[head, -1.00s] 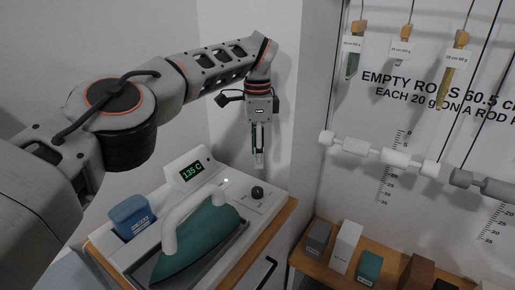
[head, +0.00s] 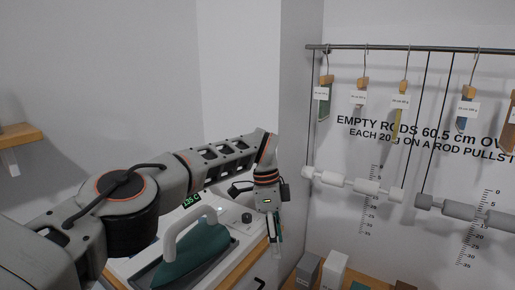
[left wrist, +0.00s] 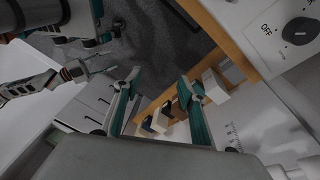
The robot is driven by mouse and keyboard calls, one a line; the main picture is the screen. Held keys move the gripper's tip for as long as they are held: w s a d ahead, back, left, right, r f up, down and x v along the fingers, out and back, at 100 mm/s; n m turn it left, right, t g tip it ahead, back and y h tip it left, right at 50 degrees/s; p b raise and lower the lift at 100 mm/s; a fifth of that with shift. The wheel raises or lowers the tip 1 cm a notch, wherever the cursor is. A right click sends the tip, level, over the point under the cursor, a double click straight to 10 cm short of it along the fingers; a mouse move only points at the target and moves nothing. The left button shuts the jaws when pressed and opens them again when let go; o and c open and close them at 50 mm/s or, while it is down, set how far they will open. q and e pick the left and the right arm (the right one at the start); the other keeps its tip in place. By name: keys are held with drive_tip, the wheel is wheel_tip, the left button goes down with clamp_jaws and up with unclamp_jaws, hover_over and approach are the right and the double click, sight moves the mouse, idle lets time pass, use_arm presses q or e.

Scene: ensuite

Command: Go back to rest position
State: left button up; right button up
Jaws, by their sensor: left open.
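My left gripper (head: 273,236) hangs fingers down at the end of my left arm in the head view, to the right of the iron station. It looks empty. The left wrist view shows its two teal-sided fingers (left wrist: 158,82) spread apart with nothing between them.
A teal iron (head: 195,255) stands on the station, beside a green display (head: 191,201) and a black knob (head: 247,217). A low wooden shelf with blocks, one white (head: 334,268), lies right of the gripper. Grey rods (head: 462,208) and tagged samples hang at the right wall.

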use_arm(q)
drive_tip(key=s+d+f+m+g+h, duration=0.4)
drive_tip(key=s+d+f+m+h, duration=0.15)
drive_tip(key=s+d+f, duration=0.7)
drive_tip(key=s+d+r+n+h, duration=0.2)
drive_tip(key=s+d+r+h, duration=0.5)
drive_tip(key=s+d+h, duration=0.3)
drive_tip(key=w+a+n+t+h, duration=0.3)
drive_tip(key=w+a+n+t, duration=0.5)
drive_tip(key=t, duration=0.5)
drive_tip(key=w+a+f+n+t+y, duration=0.2)
drive_tip(key=a+f+n+t+y, duration=0.6)
drive_tip(key=a, duration=0.3)
drive_tip(key=s+a+f+g+y, duration=0.1)
drive_tip(key=s+a+f+y, duration=0.2)
drive_tip(key=a, duration=0.6)
drive_tip(key=s+a+f+n+g+y, duration=0.1)
drive_tip(key=s+a+f+g+y, duration=0.1)
drive_tip(key=s+a+f, duration=0.5)
drive_tip(key=s+a+f+n+g+y, duration=0.1)
drive_tip(key=s+a+f+y, duration=0.3)
drive_tip(key=a+f, duration=0.5)
drive_tip(key=s+a, duration=0.1)
drive_tip(key=a, duration=0.2)
drive_tip(key=shift+a+f+g, duration=0.25)
drive_tip(key=shift+a+g, duration=0.05)
drive_tip(key=shift+a, duration=0.1)
